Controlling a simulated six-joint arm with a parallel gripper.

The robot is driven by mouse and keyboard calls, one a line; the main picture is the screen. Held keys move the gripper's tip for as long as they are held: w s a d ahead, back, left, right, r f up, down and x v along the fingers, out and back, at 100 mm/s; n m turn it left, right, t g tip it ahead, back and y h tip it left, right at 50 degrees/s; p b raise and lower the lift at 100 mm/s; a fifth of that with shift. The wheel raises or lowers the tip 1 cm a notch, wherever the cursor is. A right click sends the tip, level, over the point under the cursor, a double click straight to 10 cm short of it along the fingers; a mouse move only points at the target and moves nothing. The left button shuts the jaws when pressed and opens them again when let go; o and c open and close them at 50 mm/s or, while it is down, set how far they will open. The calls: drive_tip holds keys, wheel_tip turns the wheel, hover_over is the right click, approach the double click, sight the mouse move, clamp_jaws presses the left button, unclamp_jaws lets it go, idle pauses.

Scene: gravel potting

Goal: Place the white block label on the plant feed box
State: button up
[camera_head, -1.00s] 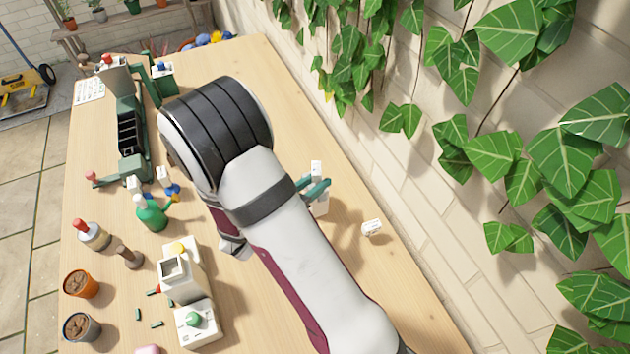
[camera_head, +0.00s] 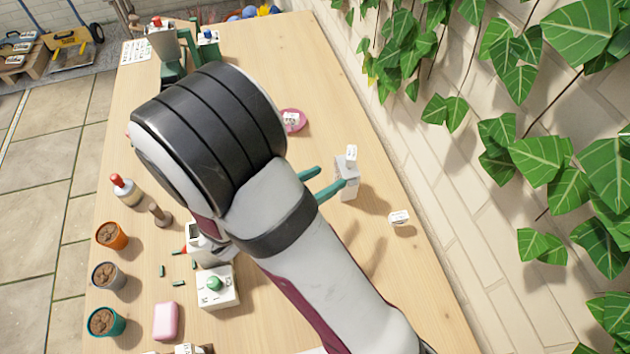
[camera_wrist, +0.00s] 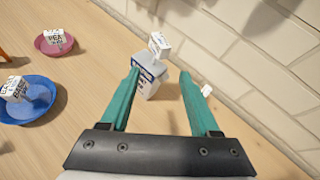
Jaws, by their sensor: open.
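A tall white box with dark lettering (camera_head: 348,188), which I take to be the plant feed box, stands on the table near the wall. In the wrist view the box (camera_wrist: 150,84) lies beyond my fingertips, slightly left of the middle. A white block label (camera_head: 351,154) sits upright and slightly turned on top of it; it also shows in the wrist view (camera_wrist: 159,45). My gripper (camera_head: 330,178) is open and empty, its green fingers (camera_wrist: 158,74) pointing at the box. One finger overlaps the box in the head view; I cannot tell whether it touches.
Another white block (camera_head: 399,218) lies on the table right of the box. A pink saucer (camera_wrist: 38,44) and a blue saucer (camera_wrist: 48,107) each hold a white block. Pots, a pink block (camera_head: 166,321) and a white device (camera_head: 234,286) stand at left. The ivy wall bounds the right.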

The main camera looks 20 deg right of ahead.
drive_tip(key=s+d+r+m+g+y, duration=0.25)
drive_tip(key=s+m+g, duration=0.25)
drive_tip(key=s+m, duration=0.5)
drive_tip(key=s+d+r+m+g+y, duration=0.1)
drive_tip(key=s+r+m+g+y, duration=0.25)
drive_tip(key=s+m, duration=0.6)
drive_tip(key=a+r+m+t+y, duration=0.1)
drive_tip(key=a+r+m+y, duration=0.1)
drive_tip(key=a+m+y, duration=0.5)
drive_tip(key=s+a+m, duration=0.1)
drive_tip(key=m, duration=0.4)
drive_tip(key=shift+a+m, duration=0.35)
